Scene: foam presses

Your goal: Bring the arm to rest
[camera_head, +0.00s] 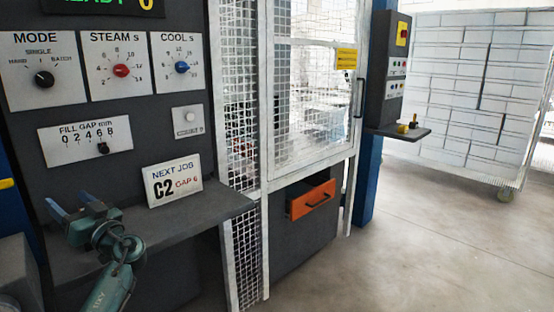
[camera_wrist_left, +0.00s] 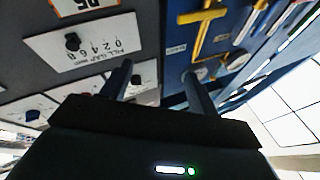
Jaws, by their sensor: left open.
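My left gripper (camera_head: 68,208) is at the lower left of the head view, over the grey shelf below the control panel. Its two fingers are apart with nothing between them. Its fingers also show in the left wrist view (camera_wrist_left: 160,82), pointing towards the panel and a blue tool board. The press control panel (camera_head: 100,120) stands behind it, with mode, steam and cool knobs and a fill gap slider (camera_head: 103,148). My right gripper is in neither view.
A job card (camera_head: 173,181) reading C2, gap 6 stands on the shelf (camera_head: 215,208). A mesh door (camera_head: 312,100) is right of the panel, with an open orange drawer (camera_head: 312,199) below. A second control box (camera_head: 395,75) stands further right. Floor at the right is clear.

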